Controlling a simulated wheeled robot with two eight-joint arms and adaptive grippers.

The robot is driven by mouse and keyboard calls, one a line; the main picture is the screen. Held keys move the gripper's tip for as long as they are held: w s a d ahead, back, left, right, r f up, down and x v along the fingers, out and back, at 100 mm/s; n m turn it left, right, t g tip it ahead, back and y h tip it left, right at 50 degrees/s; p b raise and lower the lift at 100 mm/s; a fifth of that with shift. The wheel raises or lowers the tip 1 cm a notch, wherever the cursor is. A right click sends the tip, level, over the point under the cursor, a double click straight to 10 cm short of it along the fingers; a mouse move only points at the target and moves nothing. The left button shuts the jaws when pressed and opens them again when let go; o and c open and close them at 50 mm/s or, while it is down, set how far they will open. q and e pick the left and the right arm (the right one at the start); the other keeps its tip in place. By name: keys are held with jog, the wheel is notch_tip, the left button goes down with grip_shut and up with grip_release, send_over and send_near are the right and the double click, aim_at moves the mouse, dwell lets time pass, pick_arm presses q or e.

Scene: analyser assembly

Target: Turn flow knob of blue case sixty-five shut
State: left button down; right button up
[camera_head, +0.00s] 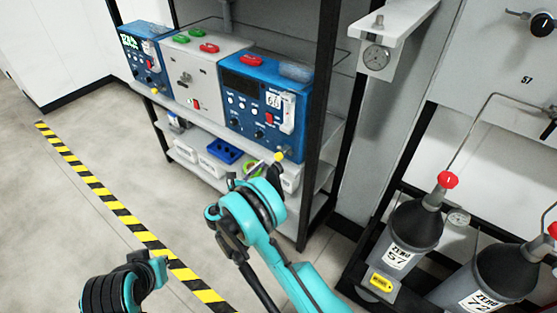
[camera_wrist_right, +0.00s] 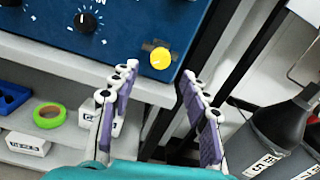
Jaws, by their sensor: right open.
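The right-hand blue case (camera_head: 262,100) stands on the upper shelf, with a number card that looks like 65 or 66. A yellow knob (camera_wrist_right: 160,58) sits low on its front panel; it also shows in the head view (camera_head: 279,157). A black dial knob (camera_wrist_right: 86,22) is to the left of it. My right gripper (camera_wrist_right: 158,82) is open and empty, its purple-padded fingers pointing towards the panel just below the yellow knob, apart from it. In the head view the right gripper (camera_head: 258,172) is partly hidden by its own wrist.
A grey case (camera_head: 195,75) and another blue case (camera_head: 140,62) stand to the left. A black rack post (camera_head: 318,110) is close on the right. The lower shelf holds a blue tray (camera_head: 222,151) and green tape (camera_wrist_right: 49,115). Gas cylinders (camera_head: 400,235) stand at right.

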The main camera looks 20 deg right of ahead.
aim_at(277, 159)
jog(key=b+x, duration=0.1)
jog(key=x, duration=0.4)
jog(key=shift+w+d+f+b, duration=0.15)
jog(key=shift+d+b, duration=0.1)
jog(key=shift+b, duration=0.05)
jog(key=shift+x, duration=0.75)
grip_shut()
